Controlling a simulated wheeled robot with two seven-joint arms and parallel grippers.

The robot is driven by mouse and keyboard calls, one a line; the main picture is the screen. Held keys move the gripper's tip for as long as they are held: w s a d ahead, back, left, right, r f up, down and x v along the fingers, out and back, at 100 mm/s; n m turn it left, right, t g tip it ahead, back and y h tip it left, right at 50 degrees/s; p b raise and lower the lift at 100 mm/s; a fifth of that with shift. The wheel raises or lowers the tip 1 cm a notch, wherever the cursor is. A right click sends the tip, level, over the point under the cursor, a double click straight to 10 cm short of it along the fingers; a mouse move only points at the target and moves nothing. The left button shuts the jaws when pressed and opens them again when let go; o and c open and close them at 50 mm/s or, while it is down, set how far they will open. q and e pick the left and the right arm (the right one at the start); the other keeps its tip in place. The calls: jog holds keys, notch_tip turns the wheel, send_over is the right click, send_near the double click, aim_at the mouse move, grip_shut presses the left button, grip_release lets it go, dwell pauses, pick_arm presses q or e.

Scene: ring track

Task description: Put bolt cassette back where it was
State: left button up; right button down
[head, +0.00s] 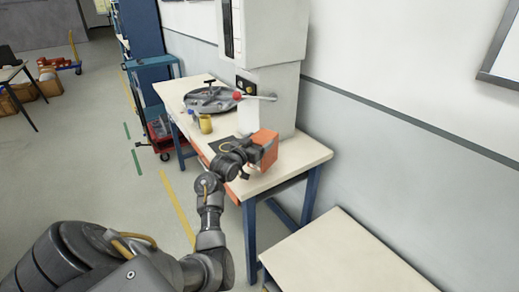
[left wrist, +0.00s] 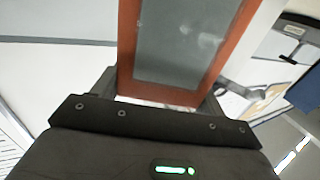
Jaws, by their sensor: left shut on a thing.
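The bolt cassette is an orange box (head: 267,142) over the near part of the beige-topped bench (head: 296,158). In the left wrist view the cassette (left wrist: 128,45) shows an orange frame around a grey face and fills the space between the fingers. My left gripper (head: 254,154) is shut on it from the near left side. I cannot tell whether the cassette's underside touches the bench top. A dark patch (head: 217,144) lies on the bench just left of the cassette. My right gripper is not in view.
A grey machine column (head: 275,85) stands behind the cassette. The bench's near right corner is clear. Another bare table (head: 340,262) stands nearer.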

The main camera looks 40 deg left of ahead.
pick_arm(q)
jog(key=shift+w+f, duration=0.35)
jog(key=shift+a+f+p, duration=0.1)
jog(key=shift+f+p, duration=0.45)
jog(key=shift+f, duration=1.15)
jog(key=shift+f, duration=0.15)
jog(key=o, duration=1.5)
